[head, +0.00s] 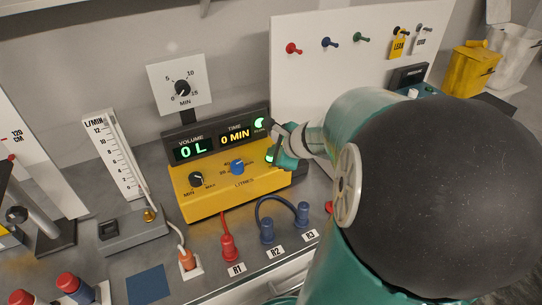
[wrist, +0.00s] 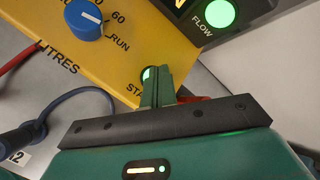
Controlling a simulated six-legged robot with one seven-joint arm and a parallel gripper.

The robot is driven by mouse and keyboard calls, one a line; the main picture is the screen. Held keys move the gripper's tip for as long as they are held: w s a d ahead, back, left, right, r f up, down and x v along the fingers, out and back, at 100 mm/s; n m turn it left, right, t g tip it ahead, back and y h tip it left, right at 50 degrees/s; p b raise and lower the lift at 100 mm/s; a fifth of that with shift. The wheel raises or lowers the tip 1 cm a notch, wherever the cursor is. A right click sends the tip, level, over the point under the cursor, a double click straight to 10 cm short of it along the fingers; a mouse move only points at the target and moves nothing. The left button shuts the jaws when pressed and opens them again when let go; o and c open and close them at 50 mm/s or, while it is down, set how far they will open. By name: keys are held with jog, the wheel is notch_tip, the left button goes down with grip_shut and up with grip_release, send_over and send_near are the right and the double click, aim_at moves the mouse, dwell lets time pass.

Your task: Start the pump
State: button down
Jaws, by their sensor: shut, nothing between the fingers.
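The pump is a yellow box (head: 215,196) with a dark display panel (head: 212,139) on the bench. The display reads 0 L and 0 MIN, and a green FLOW light (wrist: 220,14) is lit. A blue knob (wrist: 84,19) and a black knob (head: 197,179) sit on its front. My gripper (wrist: 157,82) is shut and empty, with its fingertips at the green-lit start button (wrist: 148,73). The fingers partly cover the button and its label; whether they touch it I cannot tell. In the head view my gripper is at the right end of the pump face.
Red and blue plugs stand at R1 (head: 236,270), R2 and R3 in front of the pump, with a blue cable (wrist: 65,95) between two. A flow meter (head: 115,160) stands left. A white pegboard (head: 340,70) rises behind my arm.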

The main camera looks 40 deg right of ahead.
jog(key=shift+r, duration=0.85)
jog(key=shift+r, duration=2.5)
jog(key=s+a+n+g, duration=0.1)
jog(key=s+a+n, duration=0.2)
jog(key=a+n, duration=0.6)
jog(key=s+a+r+n+g, duration=0.1)
jog(key=s+a+n, duration=0.2)
jog(key=a+n, duration=0.6)
jog(key=s+a+n+g, duration=0.1)
jog(key=s+a+n, duration=0.2)
jog(key=a+n, duration=0.6)
jog(key=shift+s+r+n+g+y, duration=0.3)
jog(key=shift+n+y, duration=0.1)
jog(key=shift+n, duration=0.1)
